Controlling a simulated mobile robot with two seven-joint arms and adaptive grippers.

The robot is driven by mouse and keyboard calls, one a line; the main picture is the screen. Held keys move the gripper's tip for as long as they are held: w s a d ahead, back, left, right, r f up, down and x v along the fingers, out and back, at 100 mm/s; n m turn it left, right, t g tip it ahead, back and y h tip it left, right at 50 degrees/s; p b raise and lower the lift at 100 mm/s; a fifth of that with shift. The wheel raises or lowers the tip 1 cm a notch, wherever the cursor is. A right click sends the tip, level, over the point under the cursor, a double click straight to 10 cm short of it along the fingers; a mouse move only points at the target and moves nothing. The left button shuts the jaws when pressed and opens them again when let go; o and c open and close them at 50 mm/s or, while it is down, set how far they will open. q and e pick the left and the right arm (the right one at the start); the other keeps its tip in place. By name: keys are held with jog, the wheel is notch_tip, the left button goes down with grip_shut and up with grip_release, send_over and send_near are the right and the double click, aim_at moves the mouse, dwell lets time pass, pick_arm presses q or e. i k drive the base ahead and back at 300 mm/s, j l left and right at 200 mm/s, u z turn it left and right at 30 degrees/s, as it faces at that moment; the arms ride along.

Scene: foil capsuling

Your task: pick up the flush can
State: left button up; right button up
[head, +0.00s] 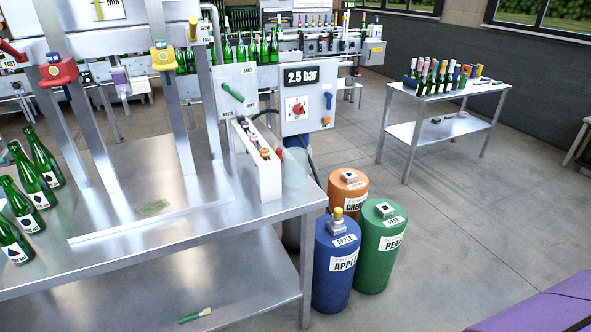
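I see nothing clearly marked as the flush can. Three labelled canisters stand on the floor right of the steel bench: a blue one (337,272) reading APPLE, a green one (379,258) reading PEAR, and an orange one (347,187) partly hidden behind them. The blue one has a fitting with a yellow knob on top. A greyish canister (291,233) is mostly hidden behind the bench corner; I cannot tell what it is. Neither of my grippers is in view.
The steel bench (180,235) fills the left, with green bottles (42,157) at its left and a white rack (254,163) near its right edge. A steel side table (449,98) with several bottles stands back right. The floor (455,220) between is clear.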

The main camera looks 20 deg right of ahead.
aim_at(296, 168)
jog(key=i+l, duration=0.1)
jog(key=l, duration=0.35)
jog(key=i+l, duration=0.15)
jog(key=l, duration=0.3)
jog(key=i+l, duration=0.1)
jog(key=l, duration=0.4)
jog(key=i+l, duration=0.15)
jog(key=l, duration=0.3)
